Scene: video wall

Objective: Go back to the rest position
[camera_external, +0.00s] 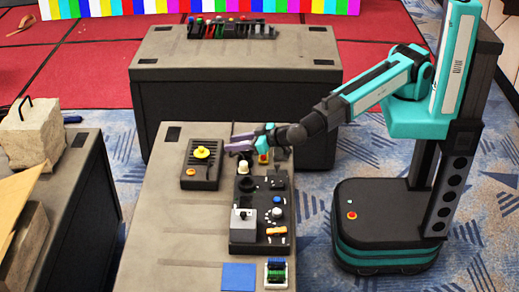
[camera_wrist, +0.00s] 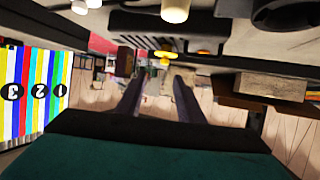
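My gripper (camera_external: 238,143) is above the middle table (camera_external: 165,215), near its far end. The arm reaches left from my teal column on the right. In the wrist view my gripper (camera_wrist: 155,88) has its two dark fingers apart, with nothing between them. In the external view it hovers beside a white knob (camera_external: 243,167) and a red-and-yellow button (camera_external: 263,158). Whether it touches either cannot be told.
A black box with a yellow knob (camera_external: 203,152) lies left of the gripper. A black control panel (camera_external: 277,240) is nearer the camera. A far table (camera_external: 160,75) carries a row of controls. A left table (camera_external: 75,165) holds stone-like blocks. Colour bars (camera_wrist: 38,90) show in the wrist view.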

